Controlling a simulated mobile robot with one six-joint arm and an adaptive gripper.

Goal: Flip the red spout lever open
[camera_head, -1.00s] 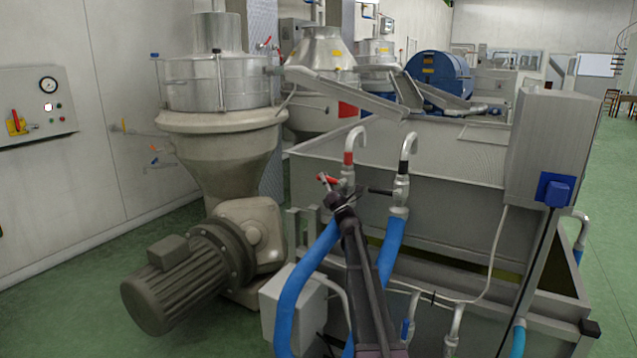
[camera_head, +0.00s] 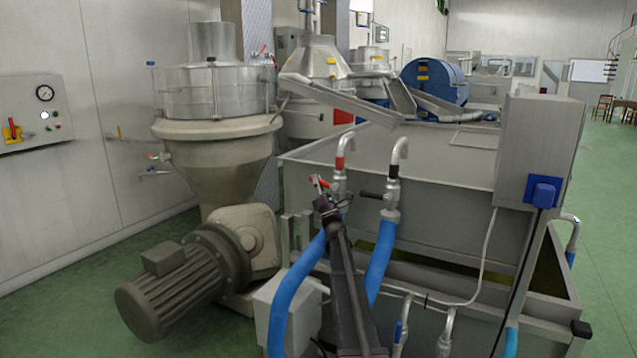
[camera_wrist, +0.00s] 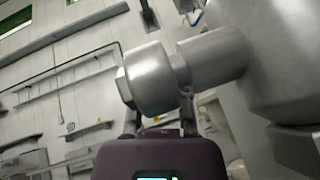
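The red spout lever (camera_head: 319,183) sits on the left of the two hooked metal spouts (camera_head: 340,182), the one with a red band. The other spout (camera_head: 392,185), with a black band, has a black lever (camera_head: 371,195). My gripper (camera_head: 324,201) is just below the red lever, close to or touching it; I cannot tell which. In the wrist view, a silver round fitting (camera_wrist: 152,80) fills the middle above my gripper (camera_wrist: 161,118). Two finger parts show apart below it, but the fitting hides the fingertips. I cannot make out the red lever there.
Blue hoses (camera_head: 296,290) hang below both spouts, beside my arm. The steel tank (camera_head: 440,160) stands behind them, with a grey box (camera_head: 538,150) at its right. A hopper (camera_head: 215,150) with a motor (camera_head: 170,290) stands left. Green floor is open at far right.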

